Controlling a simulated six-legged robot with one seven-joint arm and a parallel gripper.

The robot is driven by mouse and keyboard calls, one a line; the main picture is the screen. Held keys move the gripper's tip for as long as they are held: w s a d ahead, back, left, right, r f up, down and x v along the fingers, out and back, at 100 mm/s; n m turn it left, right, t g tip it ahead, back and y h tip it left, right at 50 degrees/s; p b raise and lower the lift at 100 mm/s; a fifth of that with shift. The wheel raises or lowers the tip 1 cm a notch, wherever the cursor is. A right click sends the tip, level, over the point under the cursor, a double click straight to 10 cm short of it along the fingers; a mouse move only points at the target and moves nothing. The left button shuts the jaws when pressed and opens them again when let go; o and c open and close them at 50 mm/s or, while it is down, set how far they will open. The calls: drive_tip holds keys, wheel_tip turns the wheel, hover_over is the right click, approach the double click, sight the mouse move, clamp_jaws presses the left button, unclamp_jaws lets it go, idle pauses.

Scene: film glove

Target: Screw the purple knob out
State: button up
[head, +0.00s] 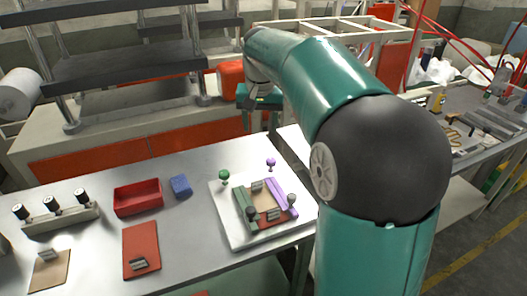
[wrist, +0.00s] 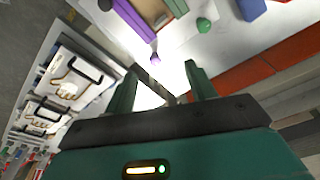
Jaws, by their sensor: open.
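The purple knob (head: 270,163) has a small ball top and stands upright at the far edge of the white plate (head: 226,226), near the end of the purple bar (head: 281,199). In the wrist view the purple knob (wrist: 155,59) shows just beyond the fingertips, between their lines. My gripper (wrist: 160,78) is open, with nothing between its two green fingers. In the head view my gripper (head: 262,108) is above and beyond the plate, apart from the knob. How the knob sits in its base is too small to tell.
A green knob (head: 224,177) and a green bar (head: 241,212) are on the same plate. A blue block (head: 181,185), a red tray (head: 137,197) and a red board (head: 141,249) lie to the left. A stand with black-topped pieces (head: 58,216) is at far left.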

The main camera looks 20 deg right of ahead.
sight(271, 160)
drive_tip(key=w+d+f+m+g, duration=0.2)
drive_tip(key=w+d+f, duration=0.6)
drive_tip(key=w, duration=0.2)
drive_tip(key=shift+m+y, duration=0.3)
drive_tip(key=f, duration=1.3)
drive_tip(key=shift+s+f, duration=0.2)
drive_tip(key=c, duration=1)
